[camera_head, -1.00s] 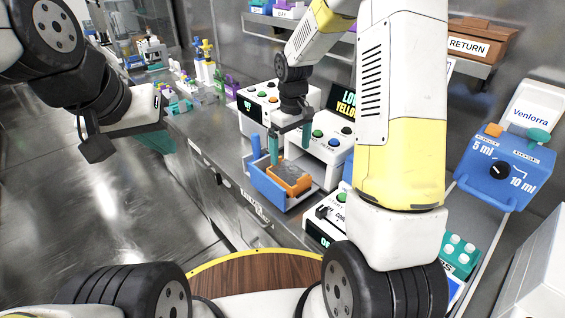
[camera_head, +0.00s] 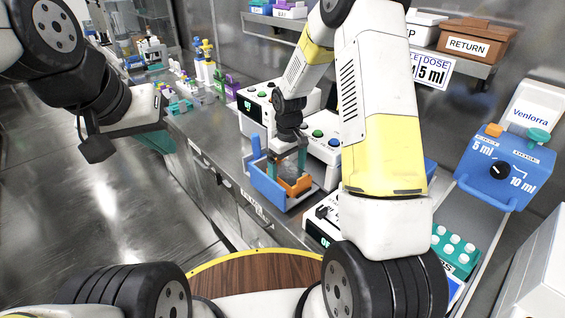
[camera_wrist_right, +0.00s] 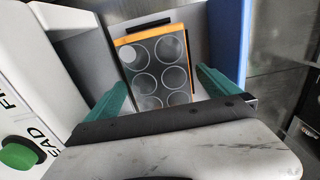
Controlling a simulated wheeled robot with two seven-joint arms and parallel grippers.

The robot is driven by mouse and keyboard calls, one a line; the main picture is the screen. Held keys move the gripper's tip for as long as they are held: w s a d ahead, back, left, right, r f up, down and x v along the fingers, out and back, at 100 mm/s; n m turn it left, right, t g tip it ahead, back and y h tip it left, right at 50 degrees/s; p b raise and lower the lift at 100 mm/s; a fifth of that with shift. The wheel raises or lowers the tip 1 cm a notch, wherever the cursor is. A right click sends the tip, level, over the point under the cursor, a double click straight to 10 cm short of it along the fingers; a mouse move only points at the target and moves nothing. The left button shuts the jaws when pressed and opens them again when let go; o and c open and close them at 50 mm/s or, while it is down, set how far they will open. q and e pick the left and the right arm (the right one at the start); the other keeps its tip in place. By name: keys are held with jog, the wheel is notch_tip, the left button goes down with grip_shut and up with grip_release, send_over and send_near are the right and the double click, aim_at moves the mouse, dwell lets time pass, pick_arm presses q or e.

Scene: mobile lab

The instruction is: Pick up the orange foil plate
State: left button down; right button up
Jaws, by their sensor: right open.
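The orange foil plate (camera_head: 298,188) sits in a blue-and-grey holder (camera_head: 273,187) on the bench. In the right wrist view the plate (camera_wrist_right: 158,68) shows an orange rim and several round wells under a greyish top. My right gripper (camera_head: 288,162) is over the holder with its teal fingers pointing down. In the wrist view the fingers of the right gripper (camera_wrist_right: 161,80) are spread on either side of the plate, with a gap visible at each side. My left gripper (camera_head: 155,138) hangs at the left, away from the plate; its finger gap is hidden.
White machines with coloured buttons (camera_head: 318,146) stand just behind and beside the holder. A blue dosing box (camera_head: 505,170) and a teal rack (camera_head: 455,250) are at the right. A shelf with a RETURN bin (camera_head: 475,42) is above. Coloured parts (camera_head: 205,70) stand farther along the bench.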

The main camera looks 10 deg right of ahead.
jog(key=c, duration=1.6)
jog(key=shift+r, duration=0.15)
